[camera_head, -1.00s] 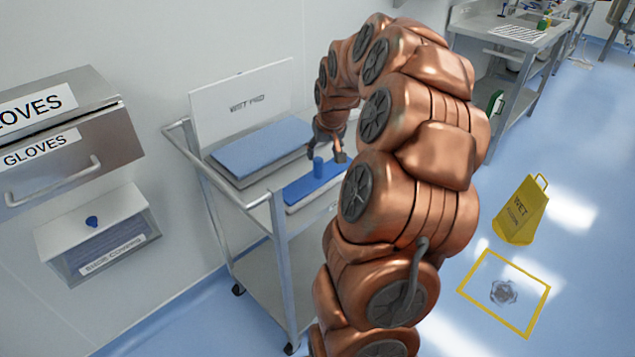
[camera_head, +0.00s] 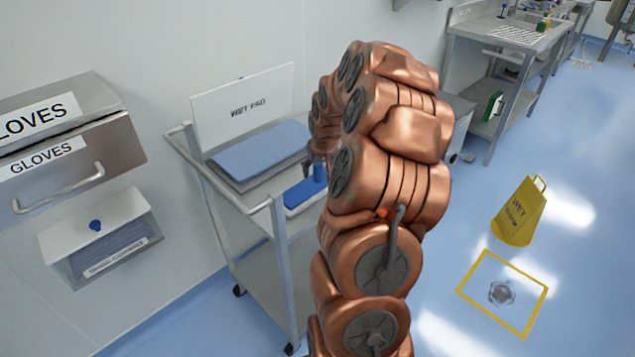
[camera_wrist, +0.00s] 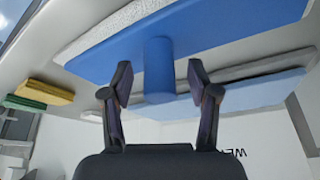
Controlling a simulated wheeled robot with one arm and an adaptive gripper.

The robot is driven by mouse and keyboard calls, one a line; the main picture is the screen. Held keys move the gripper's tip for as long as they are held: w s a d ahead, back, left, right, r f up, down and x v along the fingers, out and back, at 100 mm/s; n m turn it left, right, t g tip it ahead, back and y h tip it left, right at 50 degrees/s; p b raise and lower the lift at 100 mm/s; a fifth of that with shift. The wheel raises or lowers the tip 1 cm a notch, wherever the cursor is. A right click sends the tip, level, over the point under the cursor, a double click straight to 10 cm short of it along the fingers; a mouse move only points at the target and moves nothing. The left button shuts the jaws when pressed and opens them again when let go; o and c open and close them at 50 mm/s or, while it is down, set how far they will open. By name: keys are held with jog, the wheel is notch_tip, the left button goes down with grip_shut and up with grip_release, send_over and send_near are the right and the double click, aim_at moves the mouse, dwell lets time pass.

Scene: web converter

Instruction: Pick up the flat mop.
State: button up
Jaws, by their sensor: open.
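The flat mop is a blue plate (camera_head: 300,194) with a white pad and an upright blue cylindrical handle (camera_head: 319,171). It lies on the cart's shelf at the near right, partly hidden by my arm in the head view. In the wrist view, the mop plate (camera_wrist: 215,32) spans the top, and its handle (camera_wrist: 158,68) stands between my fingers. My gripper (camera_wrist: 159,84) is open, one finger on each side of the handle with gaps visible. In the head view, my arm hides most of the gripper.
The metal cart (camera_head: 250,205) also bears a tray with a light blue pad (camera_head: 262,150) and an upright "WET PAD" sign (camera_head: 243,105) behind. Glove boxes (camera_head: 65,160) hang at the left. A yellow wet-floor sign (camera_head: 521,212) stands on open floor at the right.

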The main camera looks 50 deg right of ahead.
jog(key=shift+c, duration=0.3)
grip_shut()
dwell(0.3)
